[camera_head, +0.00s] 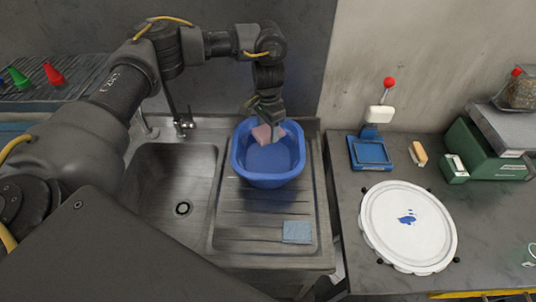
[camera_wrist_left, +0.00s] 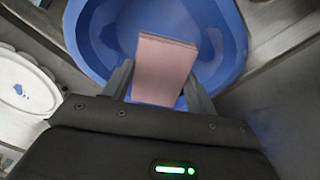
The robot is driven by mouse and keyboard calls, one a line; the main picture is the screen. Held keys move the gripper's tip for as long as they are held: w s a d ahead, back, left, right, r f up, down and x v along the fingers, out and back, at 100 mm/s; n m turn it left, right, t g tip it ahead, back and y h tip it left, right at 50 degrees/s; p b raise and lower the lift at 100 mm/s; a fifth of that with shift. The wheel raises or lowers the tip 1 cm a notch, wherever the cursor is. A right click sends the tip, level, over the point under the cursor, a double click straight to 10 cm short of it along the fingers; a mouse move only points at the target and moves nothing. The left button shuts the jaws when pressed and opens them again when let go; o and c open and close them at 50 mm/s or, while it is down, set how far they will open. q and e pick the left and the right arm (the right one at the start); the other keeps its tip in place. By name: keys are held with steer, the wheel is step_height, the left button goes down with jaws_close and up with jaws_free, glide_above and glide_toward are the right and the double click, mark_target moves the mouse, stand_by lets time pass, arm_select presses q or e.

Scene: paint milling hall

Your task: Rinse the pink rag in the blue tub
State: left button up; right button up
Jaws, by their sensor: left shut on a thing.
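The blue tub (camera_head: 268,178) stands on the ribbed drainboard, right of the sink basin. My left gripper (camera_head: 266,122) reaches down over the tub's back part and is shut on the pink rag (camera_head: 268,134). In the left wrist view the folded pink rag (camera_wrist_left: 164,68) sits between the two fingers (camera_wrist_left: 160,88), with the blue tub (camera_wrist_left: 100,45) around and below it. I cannot tell whether the rag touches the tub's bottom or any water. My right gripper is in neither view.
A light blue cloth (camera_head: 296,232) lies on the drainboard in front of the tub. The empty sink basin (camera_head: 165,185) and a tap (camera_head: 183,122) are to the left. The right bench holds a white round lid (camera_head: 408,240), a blue-based press (camera_head: 370,153) and a green scale (camera_head: 480,150).

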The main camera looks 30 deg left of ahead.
mark_target(267, 130)
arm_select(q)
step_height(267, 130, up, 2)
steer(key=p, duration=0.3)
steer(key=shift+r, duration=1)
